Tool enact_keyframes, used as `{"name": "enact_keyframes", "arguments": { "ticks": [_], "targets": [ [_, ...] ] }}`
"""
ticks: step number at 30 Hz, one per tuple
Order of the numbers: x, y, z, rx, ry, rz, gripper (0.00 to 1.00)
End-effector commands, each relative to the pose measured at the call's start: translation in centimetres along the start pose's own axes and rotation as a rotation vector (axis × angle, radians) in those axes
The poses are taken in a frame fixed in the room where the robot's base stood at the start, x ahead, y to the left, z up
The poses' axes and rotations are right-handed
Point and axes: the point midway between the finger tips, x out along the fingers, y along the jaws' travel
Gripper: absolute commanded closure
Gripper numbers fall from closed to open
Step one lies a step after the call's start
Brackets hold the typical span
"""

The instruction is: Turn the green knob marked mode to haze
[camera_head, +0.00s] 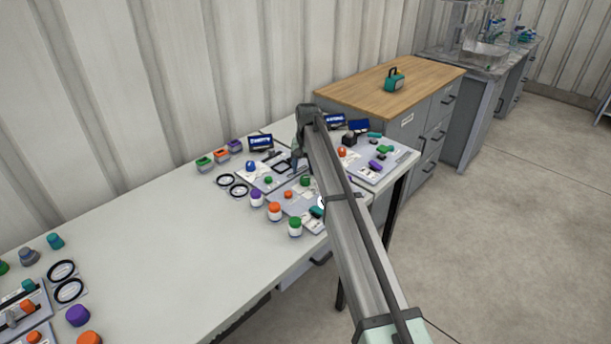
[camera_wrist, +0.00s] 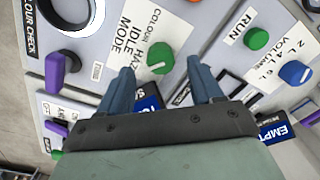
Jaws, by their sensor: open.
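The green knob (camera_wrist: 160,60) sits on a white label (camera_wrist: 130,35) with the words colour, haze, idle and mode in the wrist view. I cannot tell which word the knob points at. My gripper (camera_wrist: 160,68) is open, with one blue-grey finger on each side of the knob in the picture. Nothing is held, and I cannot tell whether the fingertips reach down to the knob's height. In the head view my gripper (camera_head: 297,158) is over the panels at the table's far end, and my arm hides part of them.
A second green knob (camera_wrist: 257,39) by a run label and a blue knob (camera_wrist: 295,72) stand to the right. A purple lever (camera_wrist: 55,72) is to the left. Lidded jars (camera_head: 275,212) stand near the panels. The table's middle (camera_head: 170,240) is clear.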

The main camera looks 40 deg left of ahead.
Motion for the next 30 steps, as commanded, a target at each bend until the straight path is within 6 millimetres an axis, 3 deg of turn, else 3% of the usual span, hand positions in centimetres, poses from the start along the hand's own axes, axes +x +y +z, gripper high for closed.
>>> {"name": "enact_keyframes", "arguments": {
  "ticks": [6,15,21,30],
  "targets": [
    [-4.6,0.0,-0.1,0.000,0.003,-0.001,0.35],
    [-8.9,0.0,-0.1,0.000,0.000,0.000,0.35],
    [-10.0,0.0,0.0,0.000,0.001,0.000,0.35],
    [-10.1,0.0,0.0,0.000,0.000,0.000,0.35]
  ]
}}
